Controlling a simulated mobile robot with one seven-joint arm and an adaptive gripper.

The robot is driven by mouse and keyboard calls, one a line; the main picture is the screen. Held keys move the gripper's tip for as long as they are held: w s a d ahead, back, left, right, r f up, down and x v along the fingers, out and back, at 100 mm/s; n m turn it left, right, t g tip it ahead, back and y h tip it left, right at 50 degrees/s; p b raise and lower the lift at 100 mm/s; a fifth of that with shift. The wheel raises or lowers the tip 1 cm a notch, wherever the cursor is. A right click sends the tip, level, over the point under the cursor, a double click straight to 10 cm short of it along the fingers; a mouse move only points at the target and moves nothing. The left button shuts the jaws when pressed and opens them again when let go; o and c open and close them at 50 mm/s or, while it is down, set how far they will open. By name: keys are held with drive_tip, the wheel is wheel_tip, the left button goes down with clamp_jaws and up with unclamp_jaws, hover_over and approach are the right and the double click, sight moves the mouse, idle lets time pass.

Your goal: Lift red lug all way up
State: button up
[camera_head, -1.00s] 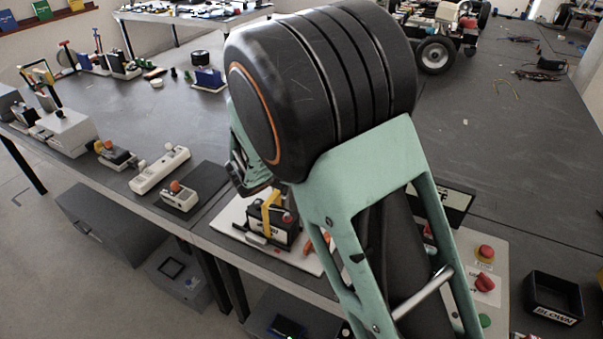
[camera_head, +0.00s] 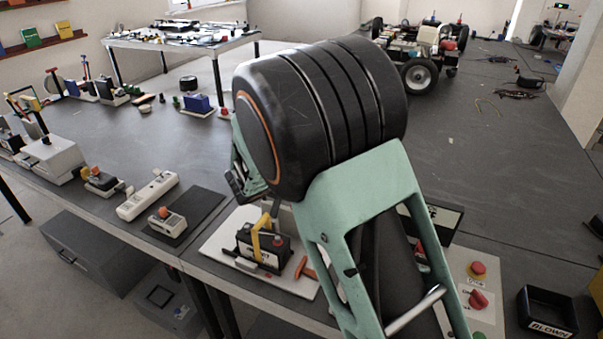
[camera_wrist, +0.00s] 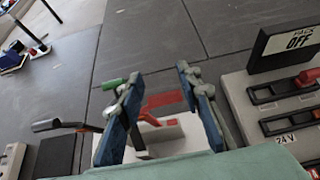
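My gripper (camera_wrist: 164,108) is open in the wrist view, its two blue fingers apart. A red piece (camera_wrist: 162,101), possibly the red lug, shows between and beyond the fingers, with no visible contact. Another red part (camera_wrist: 150,119) lies just below it over a pale base (camera_wrist: 165,138). In the head view, a black box (camera_head: 262,250) with a yellow strap and a red knob (camera_head: 279,241) stands on a white board (camera_head: 222,250). An orange-red handle (camera_head: 305,268) lies beside it. I cannot tell which red part is the lug. My arm hides most of the gripper there.
In the wrist view, a panel (camera_wrist: 240,105) with red-knobbed sliders and a "PACK OFF" display (camera_wrist: 290,42) stands right of the gripper. A black-handled lever (camera_wrist: 65,125) is at left. In the head view, a black tray (camera_head: 547,312) marked "BLOWN" sits at right.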

drive_tip(key=o, duration=0.4)
drive_tip(key=shift+w+d, duration=0.25)
drive_tip(key=shift+w, duration=0.1)
drive_tip(key=shift+s+a, duration=0.3)
drive_tip(key=shift+s, duration=0.15)
drive_tip(key=v, duration=1.1)
drive_tip(key=shift+s+r, duration=0.2)
drive_tip(key=shift+r, duration=0.05)
